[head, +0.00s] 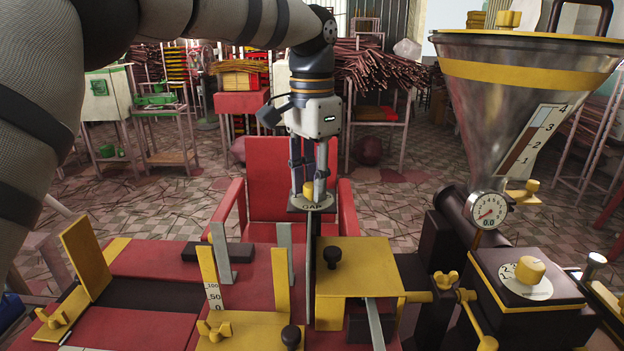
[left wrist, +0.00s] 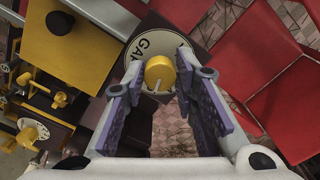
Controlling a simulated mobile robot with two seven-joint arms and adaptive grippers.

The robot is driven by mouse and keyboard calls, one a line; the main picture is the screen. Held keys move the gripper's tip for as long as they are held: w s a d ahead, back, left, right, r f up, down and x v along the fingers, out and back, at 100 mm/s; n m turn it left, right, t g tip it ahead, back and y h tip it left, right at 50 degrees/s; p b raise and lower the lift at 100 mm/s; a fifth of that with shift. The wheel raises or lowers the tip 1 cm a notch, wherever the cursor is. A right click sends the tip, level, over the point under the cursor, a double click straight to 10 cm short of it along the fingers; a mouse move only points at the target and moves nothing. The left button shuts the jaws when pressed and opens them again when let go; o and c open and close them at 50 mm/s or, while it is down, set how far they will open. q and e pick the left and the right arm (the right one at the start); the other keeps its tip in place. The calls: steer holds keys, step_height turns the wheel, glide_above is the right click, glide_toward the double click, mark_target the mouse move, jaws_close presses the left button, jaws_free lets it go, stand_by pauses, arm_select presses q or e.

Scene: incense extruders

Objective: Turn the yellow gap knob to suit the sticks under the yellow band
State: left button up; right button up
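The yellow gap knob (head: 308,188) sits on a round plate marked GAP (head: 325,204), on top of a dark post. The plate's scale is mostly hidden. A yellow band (head: 525,76) rings the metal hopper at right. Brown sticks (head: 378,66) lie piled on a rack behind. My right gripper is out of view.
A pressure gauge (head: 488,209) and another yellow knob (head: 530,269) stand at right. A yellow block with a black knob (head: 332,257) is just in front of the post. A red chair (head: 277,165) stands behind. Upright yellow plates stand at the left on the red bench.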

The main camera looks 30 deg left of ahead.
arm_select(q)
jaws_close()
